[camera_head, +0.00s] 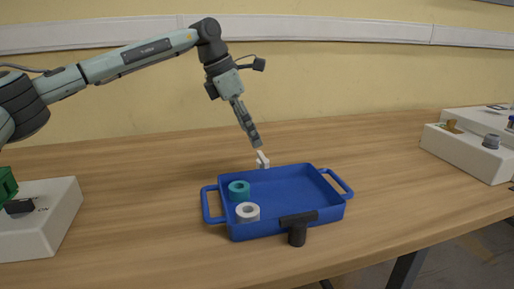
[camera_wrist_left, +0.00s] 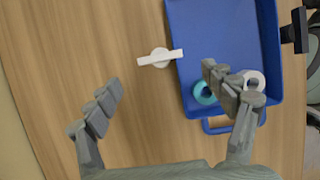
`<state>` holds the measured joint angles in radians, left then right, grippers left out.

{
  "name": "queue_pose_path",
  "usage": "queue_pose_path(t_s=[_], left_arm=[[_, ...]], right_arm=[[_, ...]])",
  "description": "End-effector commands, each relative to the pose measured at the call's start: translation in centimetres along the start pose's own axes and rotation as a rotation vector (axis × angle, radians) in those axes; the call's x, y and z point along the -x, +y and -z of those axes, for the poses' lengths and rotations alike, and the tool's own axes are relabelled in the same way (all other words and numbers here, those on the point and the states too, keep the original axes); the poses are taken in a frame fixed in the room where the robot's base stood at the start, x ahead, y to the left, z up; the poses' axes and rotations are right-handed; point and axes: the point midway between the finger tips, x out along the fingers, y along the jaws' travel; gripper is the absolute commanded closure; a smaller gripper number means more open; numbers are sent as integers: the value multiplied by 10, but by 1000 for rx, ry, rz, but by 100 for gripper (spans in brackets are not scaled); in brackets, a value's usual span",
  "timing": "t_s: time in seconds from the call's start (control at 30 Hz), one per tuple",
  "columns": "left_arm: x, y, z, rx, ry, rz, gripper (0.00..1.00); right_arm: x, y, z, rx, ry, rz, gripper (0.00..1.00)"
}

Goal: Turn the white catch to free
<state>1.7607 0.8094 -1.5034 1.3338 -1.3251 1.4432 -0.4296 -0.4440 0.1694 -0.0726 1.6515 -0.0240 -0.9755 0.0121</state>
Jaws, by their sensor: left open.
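The white catch (camera_head: 262,160) stands at the back edge of the blue tray (camera_head: 334,203). In the left wrist view the catch (camera_wrist_left: 160,58) is a bar on a round hub beside the tray's rim. Its bar points across toward the rim, and one end reaches the tray's edge. My left gripper (camera_head: 257,146) comes down from above, just over the catch. In the wrist view its fingers (camera_wrist_left: 163,80) are wide apart, with nothing between them and the catch a little ahead. My right gripper is not in view.
A teal ring (camera_head: 239,190) and a white ring (camera_head: 247,212) lie in the tray's left part. A black T-shaped catch (camera_head: 297,230) is at its front edge. White boxes stand at left (camera_head: 50,220) and right (camera_head: 465,153). The table behind the tray is clear.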

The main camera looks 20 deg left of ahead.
Motion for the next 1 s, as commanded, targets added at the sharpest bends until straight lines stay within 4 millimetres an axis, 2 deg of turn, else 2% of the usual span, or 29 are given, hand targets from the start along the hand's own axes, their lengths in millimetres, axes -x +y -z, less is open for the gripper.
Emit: queue_pose_path(t_s=[0.2,0.4,0.53,0.7,0.77,1.0], left_arm=[[-36,-1,1,0,3,3,17],[-56,0,0,1,1,1,17],[-60,0,0,1,1,1,17],[-60,0,0,1,0,1,17],[-60,0,0,1,0,1,22],[-60,0,0,1,0,1,52]], right_arm=[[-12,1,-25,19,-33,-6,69],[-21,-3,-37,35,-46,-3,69],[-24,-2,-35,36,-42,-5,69],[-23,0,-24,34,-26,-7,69],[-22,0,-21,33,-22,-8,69],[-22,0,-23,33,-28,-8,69]])
